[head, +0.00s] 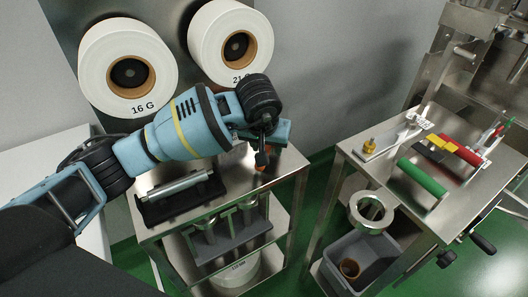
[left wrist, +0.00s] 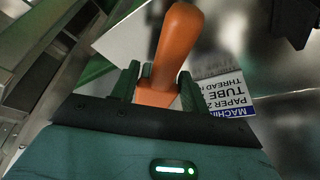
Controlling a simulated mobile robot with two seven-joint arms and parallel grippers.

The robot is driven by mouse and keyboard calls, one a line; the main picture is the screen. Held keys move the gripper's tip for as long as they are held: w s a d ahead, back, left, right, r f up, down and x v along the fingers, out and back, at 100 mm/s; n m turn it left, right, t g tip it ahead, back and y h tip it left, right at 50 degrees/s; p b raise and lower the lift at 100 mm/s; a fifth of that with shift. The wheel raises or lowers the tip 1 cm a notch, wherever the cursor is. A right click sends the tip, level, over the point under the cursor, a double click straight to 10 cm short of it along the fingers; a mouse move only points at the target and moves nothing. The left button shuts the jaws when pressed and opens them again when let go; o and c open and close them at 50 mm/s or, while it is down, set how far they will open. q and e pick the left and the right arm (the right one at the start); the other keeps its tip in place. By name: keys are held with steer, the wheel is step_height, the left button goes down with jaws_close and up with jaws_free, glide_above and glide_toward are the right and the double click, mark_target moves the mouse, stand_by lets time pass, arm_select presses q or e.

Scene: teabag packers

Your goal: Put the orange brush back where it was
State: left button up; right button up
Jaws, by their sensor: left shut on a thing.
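My left arm reaches in from the left in the head view, and my left gripper (head: 264,150) is over the right part of the left steel table. In the left wrist view the left gripper (left wrist: 158,86) is shut on the orange brush (left wrist: 178,45); its rounded handle points up in the picture. In the head view only a small orange patch of the brush (head: 262,168) shows below the gripper. Whether the brush touches the tabletop, I cannot tell. Its bristles are hidden. My right gripper is not in view.
Paper rolls marked "16 G" (head: 128,66) and "21 G" (head: 230,42) hang behind the arm. A black holder with a metal roller (head: 180,190) sits on the left table. The right table (head: 372,180) carries a green-handled tool (head: 422,177). A printed card (left wrist: 222,95) shows behind the brush.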

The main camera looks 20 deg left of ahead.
arm_select(q)
steer(key=shift+a, duration=0.1)
steer(key=x, duration=0.2)
steer(key=shift+a+f, duration=0.3)
steer(key=shift+f, duration=0.55)
steer(key=shift+f, duration=0.15)
steer(key=o, duration=1)
steer(key=shift+c, duration=0.2)
steer(key=p+v, duration=0.1)
steer(key=v, duration=1.1)
